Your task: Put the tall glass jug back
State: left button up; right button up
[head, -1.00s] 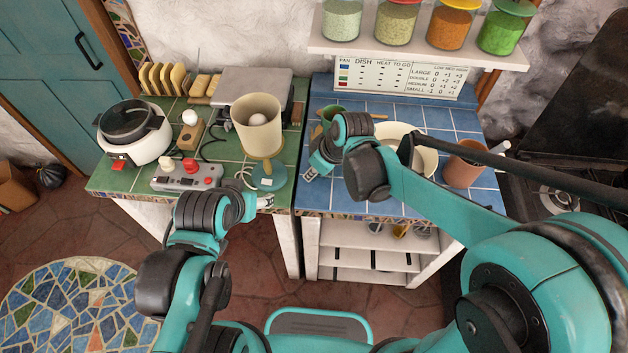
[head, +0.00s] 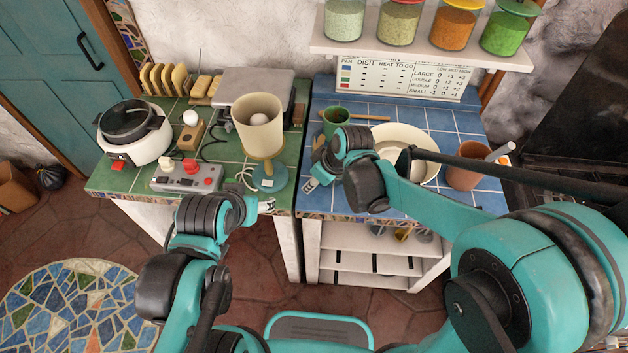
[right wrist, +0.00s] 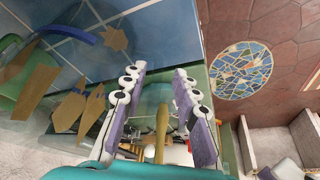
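I cannot make out a clear glass jug in either view. A tall beige cylindrical vessel (head: 258,132) with a pale egg-like ball showing in its mouth stands on the green counter. A teal round piece (head: 270,178) is at its foot. My right gripper (head: 313,178) is over the blue counter's left front edge, right of the vessel. The right wrist view shows its two fingers (right wrist: 160,108) apart, with a tan upright piece (right wrist: 162,128) seen between them; I cannot tell its distance. My left gripper (head: 267,206) is at the green counter's front edge, its fingers mostly hidden by its wrist.
A terracotta pot (head: 465,170) is at the right. A red-buttoned control box (head: 187,177) and a white cooker (head: 158,140) are at the left. A jar shelf (head: 420,48) hangs above.

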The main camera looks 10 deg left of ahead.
jog(key=shift+r, duration=0.2)
jog(key=p+v, duration=0.4)
jog(key=v, duration=0.8)
jog(key=s+d+m+t+h, duration=0.1)
jog(key=s+d+m, duration=0.2)
jog(key=d, duration=0.3)
jog(key=s+d+m+t+h, duration=0.1)
jog(key=s+d+m+t, duration=0.1)
jog(key=d, duration=0.4)
jog(key=s+d+r+m+t+h, duration=0.1)
jog(key=s+d+m, duration=0.3)
jog(key=d+m, duration=0.2)
jog(key=shift+s+d+t+h, duration=0.3)
jog(key=shift+s+d+h, duration=0.1)
jog(key=shift+d, duration=0.15)
notch_tip(320, 180, down, 6)
jog(key=b, duration=0.5)
jog(key=shift+r+b, duration=0.15)
jog(key=shift+b, duration=0.25)
